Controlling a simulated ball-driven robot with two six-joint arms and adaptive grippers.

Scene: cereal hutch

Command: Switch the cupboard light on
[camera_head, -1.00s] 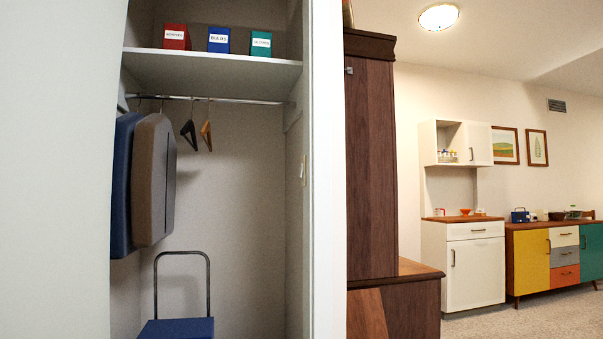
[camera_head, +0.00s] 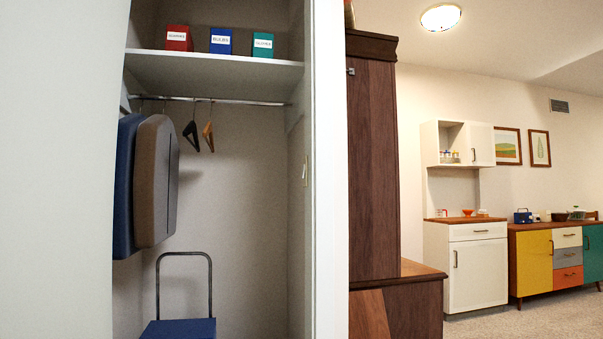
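The cupboard (camera_head: 220,190) stands open in front of me, left of the middle, with a dim grey interior. A small pale light switch (camera_head: 305,170) is on its inner right wall, close to the front edge, at about mid-height of the picture. I cannot tell which way the switch is set. No lamp shows inside the cupboard. Neither of my grippers is in view.
A shelf (camera_head: 214,72) holds red, blue and green boxes. A dark and a brown garment (camera_head: 156,180) hang from the rail (camera_head: 215,100). A blue trolley (camera_head: 180,328) stands below. A dark wooden cabinet (camera_head: 372,160) is right of the white cupboard edge (camera_head: 329,170).

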